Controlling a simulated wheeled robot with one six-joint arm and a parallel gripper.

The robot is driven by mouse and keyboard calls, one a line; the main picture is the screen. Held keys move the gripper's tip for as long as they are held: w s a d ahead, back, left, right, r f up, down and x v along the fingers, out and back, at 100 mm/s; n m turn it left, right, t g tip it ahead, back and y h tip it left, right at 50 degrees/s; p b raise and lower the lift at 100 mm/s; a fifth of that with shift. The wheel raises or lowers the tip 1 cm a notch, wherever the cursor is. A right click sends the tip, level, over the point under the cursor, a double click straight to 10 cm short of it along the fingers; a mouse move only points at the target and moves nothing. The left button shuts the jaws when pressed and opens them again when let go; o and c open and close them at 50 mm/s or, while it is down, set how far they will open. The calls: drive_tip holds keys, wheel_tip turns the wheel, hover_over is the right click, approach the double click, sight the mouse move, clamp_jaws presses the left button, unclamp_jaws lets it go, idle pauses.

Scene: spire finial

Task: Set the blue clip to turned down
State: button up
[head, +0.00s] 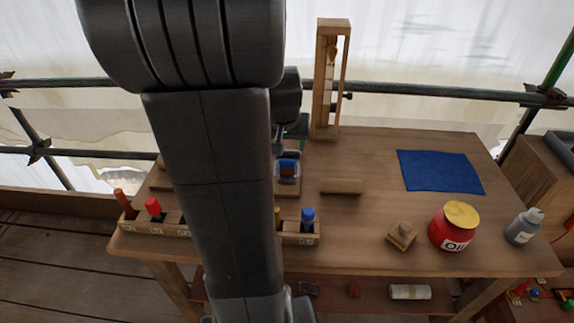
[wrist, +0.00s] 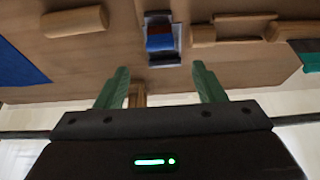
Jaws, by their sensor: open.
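The blue clip (head: 287,167) sits in a small pale grey holder on the workbench, just right of my arm in the head view. In the wrist view the blue clip (wrist: 160,43) is at the top centre, with a red-brown part beside it. I cannot tell which way the clip is turned. My gripper (wrist: 160,68) is open, its two green fingers apart with nothing between them. The clip shows beyond the fingertips, roughly centred between them, and no contact is visible. In the head view my arm hides much of the gripper.
A wooden block (head: 341,186) lies right of the clip. A tall wooden frame (head: 330,80) stands behind. A tool rack (head: 300,238) runs along the front edge. A red jar (head: 452,228), a bottle (head: 523,227) and a blue cloth (head: 440,171) are at right.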

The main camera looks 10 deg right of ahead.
sight(287, 161)
drive_tip(key=x, duration=1.2)
drive_tip(key=shift+f, duration=0.15)
drive_tip(key=shift+c, duration=0.4)
drive_tip(key=c, duration=0.9)
